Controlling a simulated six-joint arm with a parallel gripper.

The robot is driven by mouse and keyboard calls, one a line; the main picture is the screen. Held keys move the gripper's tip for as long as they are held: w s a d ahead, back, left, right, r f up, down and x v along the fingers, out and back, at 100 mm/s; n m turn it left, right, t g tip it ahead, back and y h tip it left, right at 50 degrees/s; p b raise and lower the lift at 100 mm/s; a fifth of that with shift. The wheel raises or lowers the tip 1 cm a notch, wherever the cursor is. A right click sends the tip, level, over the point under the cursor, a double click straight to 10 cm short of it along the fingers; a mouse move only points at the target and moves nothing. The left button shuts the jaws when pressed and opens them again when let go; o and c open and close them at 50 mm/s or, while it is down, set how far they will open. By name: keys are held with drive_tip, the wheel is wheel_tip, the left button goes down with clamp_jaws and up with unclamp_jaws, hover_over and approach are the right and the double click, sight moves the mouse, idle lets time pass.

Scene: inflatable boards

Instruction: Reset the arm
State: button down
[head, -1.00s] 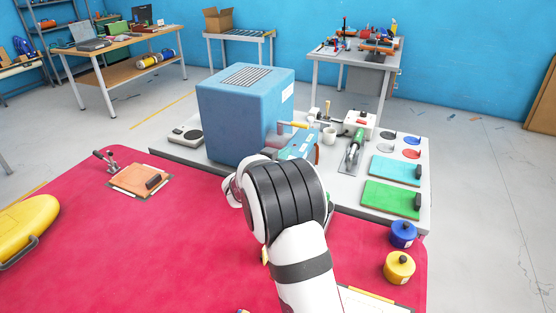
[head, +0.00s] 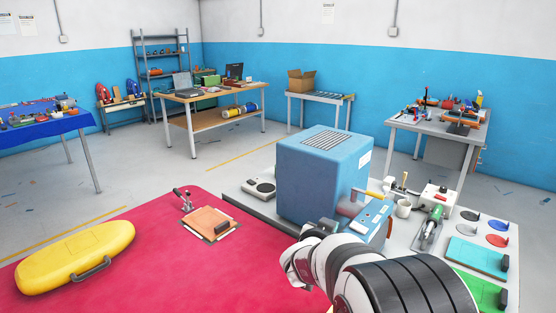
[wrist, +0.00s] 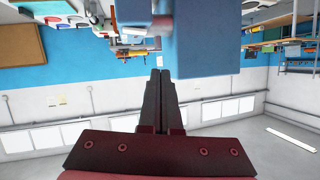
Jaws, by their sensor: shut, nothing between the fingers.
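My gripper (wrist: 160,75) shows in the wrist view with its two dark fingers together and nothing between them. The wrist view is upside down, and the fingers point toward the blue box (wrist: 201,35), which fills part of its upper middle. In the head view my arm comes in from the bottom right, in front of the grey bench. My fingers cannot be made out there. The blue box (head: 318,180) stands on the bench just beyond my arm.
Open mat lies left of my arm.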

drive_tip(key=s+a+n+g+y, duration=0.2)
drive_tip(key=s+a+n+y, duration=0.1)
drive_tip(key=s+a+y, duration=0.65)
drive_tip(key=s+f+g, duration=0.1)
drive_tip(key=s+g, duration=0.2)
drive_tip(key=s, duration=0.7)
drive_tip(key=s+a+f+g, duration=0.1)
drive_tip(key=s+f+g, duration=0.1)
drive_tip(key=s, duration=0.9)
drive_tip(key=s+a+f+g, duration=0.1)
drive_tip(key=s+g, duration=0.4)
drive_tip(key=s, duration=0.6)
drive_tip(key=shift+s+f+m+h, duration=0.25)
drive_tip(key=shift+f+m+h, duration=0.2)
drive_tip(key=shift+f, duration=0.1)
